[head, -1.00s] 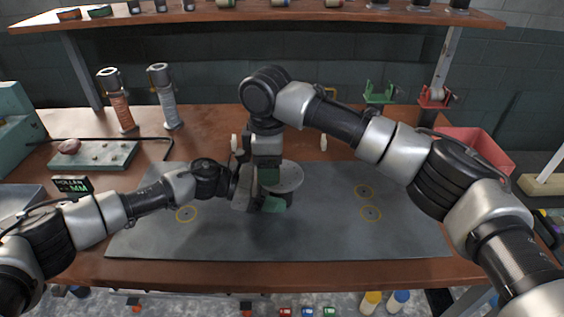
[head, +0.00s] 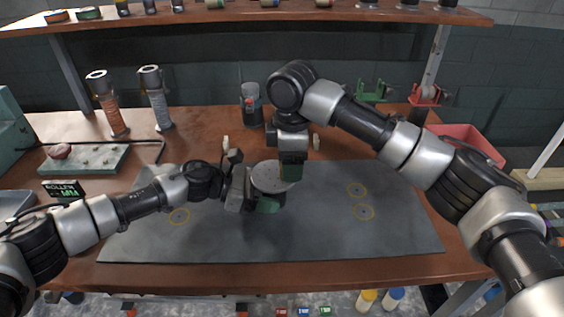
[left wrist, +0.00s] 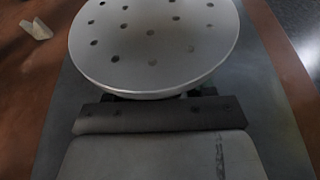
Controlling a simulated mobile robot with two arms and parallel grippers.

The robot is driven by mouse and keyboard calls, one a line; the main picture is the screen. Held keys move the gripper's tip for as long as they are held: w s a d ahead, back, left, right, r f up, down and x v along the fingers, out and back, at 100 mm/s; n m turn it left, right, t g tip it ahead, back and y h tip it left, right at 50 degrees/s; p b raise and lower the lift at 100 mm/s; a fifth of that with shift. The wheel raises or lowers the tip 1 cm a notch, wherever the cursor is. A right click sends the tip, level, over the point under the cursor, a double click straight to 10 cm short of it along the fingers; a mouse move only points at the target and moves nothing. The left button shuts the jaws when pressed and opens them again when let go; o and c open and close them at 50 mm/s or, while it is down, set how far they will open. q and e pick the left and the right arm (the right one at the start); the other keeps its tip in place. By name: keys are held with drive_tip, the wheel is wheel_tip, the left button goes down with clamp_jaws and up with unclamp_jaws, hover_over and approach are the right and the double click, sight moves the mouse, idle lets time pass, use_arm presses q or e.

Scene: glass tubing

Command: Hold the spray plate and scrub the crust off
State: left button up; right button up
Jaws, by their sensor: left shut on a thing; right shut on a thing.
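The spray plate (head: 266,180) is a pale grey disc lying level above the grey mat. Its pierced face (left wrist: 150,45) fills the top of the left wrist view, with several dark holes. I cannot make out clear crust on the part shown. My left gripper (head: 266,204) is shut just under the plate's near side, holding it from below; the grip point is hidden by the disc. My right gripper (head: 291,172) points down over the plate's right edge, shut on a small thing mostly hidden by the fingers. I cannot tell whether that thing touches the plate.
The grey mat (head: 330,235) has free room right and in front, with yellow rings marked on it. A grey jar (head: 251,108) stands behind the plate. A low block (head: 88,159) and two coil-wrapped cylinders stand left. A red bin (head: 470,143) is at right.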

drive_tip(key=shift+a+r, duration=0.1)
drive_tip(key=shift+r, duration=3.6)
use_arm(q)
drive_tip(key=o, duration=0.8)
drive_tip(key=v, duration=1.2)
drive_tip(key=shift+r, duration=0.1)
use_arm(e)
drive_tip(key=shift+r, duration=0.1)
